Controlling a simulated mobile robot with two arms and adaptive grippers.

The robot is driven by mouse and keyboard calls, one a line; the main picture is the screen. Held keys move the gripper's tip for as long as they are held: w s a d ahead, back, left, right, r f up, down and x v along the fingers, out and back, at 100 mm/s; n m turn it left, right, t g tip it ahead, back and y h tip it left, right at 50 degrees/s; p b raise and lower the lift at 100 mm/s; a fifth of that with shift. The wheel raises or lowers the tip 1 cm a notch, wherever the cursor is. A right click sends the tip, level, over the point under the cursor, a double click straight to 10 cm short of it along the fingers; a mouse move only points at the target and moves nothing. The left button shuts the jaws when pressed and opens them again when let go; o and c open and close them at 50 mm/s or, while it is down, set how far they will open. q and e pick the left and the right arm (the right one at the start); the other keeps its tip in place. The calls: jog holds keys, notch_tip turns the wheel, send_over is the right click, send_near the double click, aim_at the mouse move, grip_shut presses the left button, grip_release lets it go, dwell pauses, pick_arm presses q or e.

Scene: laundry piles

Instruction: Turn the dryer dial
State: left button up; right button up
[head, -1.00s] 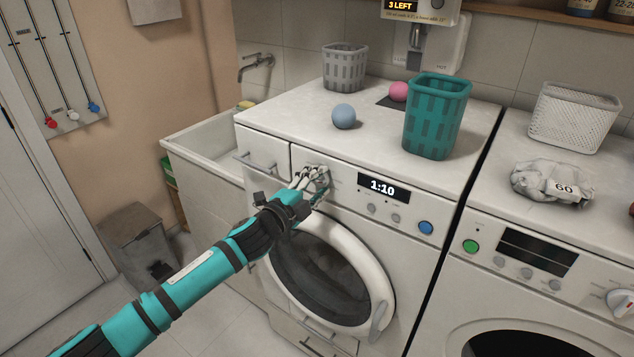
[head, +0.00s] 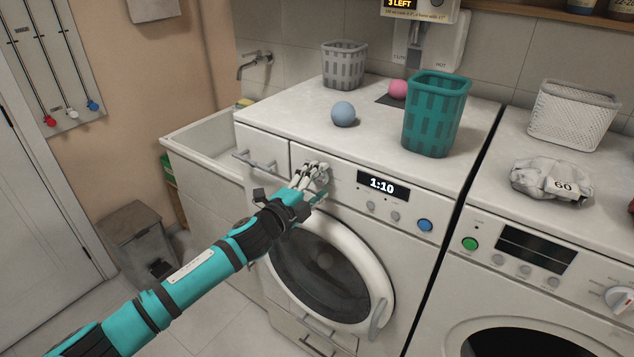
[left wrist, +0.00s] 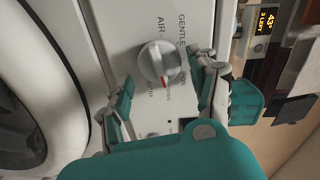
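The dryer dial (left wrist: 158,62) is a round silver knob with a red mark, on the white panel of the left machine. In the left wrist view the red mark points toward the bottom of the picture, and printed words such as AIR and GENTLE surround the knob. My left gripper (left wrist: 164,70) is open, one finger on each side of the dial, with visible gaps to it. In the head view the left gripper (head: 316,176) is at the panel, left of the 1:10 display (head: 382,186), and hides the dial. My right gripper is not in view.
Blue and grey buttons sit right of the gripper. A teal basket (head: 436,115), a blue ball (head: 343,113) and a grey basket (head: 344,65) stand on top. A second machine (head: 530,255) with another dial is at right.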

pick_arm(q)
jog(key=shift+r, duration=0.1)
jog(key=v, duration=1.2)
